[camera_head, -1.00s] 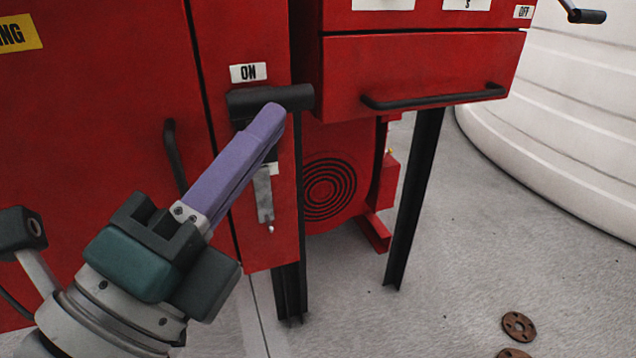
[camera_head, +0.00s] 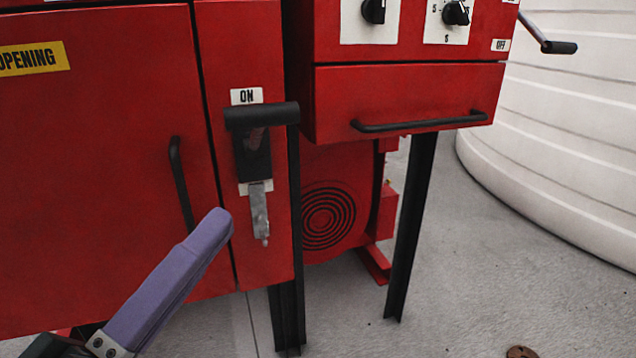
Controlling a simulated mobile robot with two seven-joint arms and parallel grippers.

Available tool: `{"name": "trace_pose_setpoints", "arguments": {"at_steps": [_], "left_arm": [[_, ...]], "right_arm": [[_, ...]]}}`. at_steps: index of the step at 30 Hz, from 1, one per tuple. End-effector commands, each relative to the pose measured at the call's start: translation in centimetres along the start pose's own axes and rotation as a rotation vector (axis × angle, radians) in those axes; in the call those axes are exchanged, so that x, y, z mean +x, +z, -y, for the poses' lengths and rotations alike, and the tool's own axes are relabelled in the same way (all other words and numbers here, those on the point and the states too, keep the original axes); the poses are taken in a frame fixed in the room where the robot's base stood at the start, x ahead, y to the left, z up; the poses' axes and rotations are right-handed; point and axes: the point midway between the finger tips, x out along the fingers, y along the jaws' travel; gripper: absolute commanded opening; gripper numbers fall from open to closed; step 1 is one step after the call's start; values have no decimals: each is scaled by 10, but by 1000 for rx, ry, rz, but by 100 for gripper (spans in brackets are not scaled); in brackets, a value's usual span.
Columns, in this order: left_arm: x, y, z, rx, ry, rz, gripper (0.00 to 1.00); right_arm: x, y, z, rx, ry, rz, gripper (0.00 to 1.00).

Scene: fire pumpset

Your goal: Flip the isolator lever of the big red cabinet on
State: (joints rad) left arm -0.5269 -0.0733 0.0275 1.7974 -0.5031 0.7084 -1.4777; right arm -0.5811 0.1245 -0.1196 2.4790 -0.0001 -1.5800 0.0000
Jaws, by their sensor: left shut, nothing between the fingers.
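The big red cabinet (camera_head: 90,180) fills the left of the head view. Its isolator lever (camera_head: 262,115) is a black handle with a horizontal grip, at the upper end of its dark slot plate, just below the white ON label (camera_head: 246,96). A metal hasp (camera_head: 259,212) hangs below the slot. My left gripper (camera_head: 217,228) has purple fingers that are shut and empty. It is below and left of the lever, apart from it, in front of the cabinet's lower part. My right gripper is not in view.
A black door handle (camera_head: 180,185) stands out left of the lever. A red control box (camera_head: 405,100) with knobs and a black drawer handle (camera_head: 420,122) stands to the right on black legs (camera_head: 410,230). A white tank (camera_head: 560,130) is at the far right. Grey floor is open at lower right.

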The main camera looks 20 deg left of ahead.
Motion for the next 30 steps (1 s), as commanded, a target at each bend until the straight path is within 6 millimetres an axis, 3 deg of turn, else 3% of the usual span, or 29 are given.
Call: {"name": "trace_pose_setpoints", "arguments": {"at_steps": [6, 11, 25, 28, 30], "left_arm": [[-31, -1, -2, -2, 2, 0, 0], [-37, 0, -1, -1, 0, 0, 0], [-36, 1, 0, -5, 4, 1, 0], [-27, 11, 7, -49, 47, 15, 0], [-14, 26, 16, -128, 119, 42, 0]], "right_arm": [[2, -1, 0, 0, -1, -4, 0], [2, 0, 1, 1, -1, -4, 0], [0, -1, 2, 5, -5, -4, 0], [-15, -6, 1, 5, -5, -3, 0], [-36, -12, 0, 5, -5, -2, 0]]}}
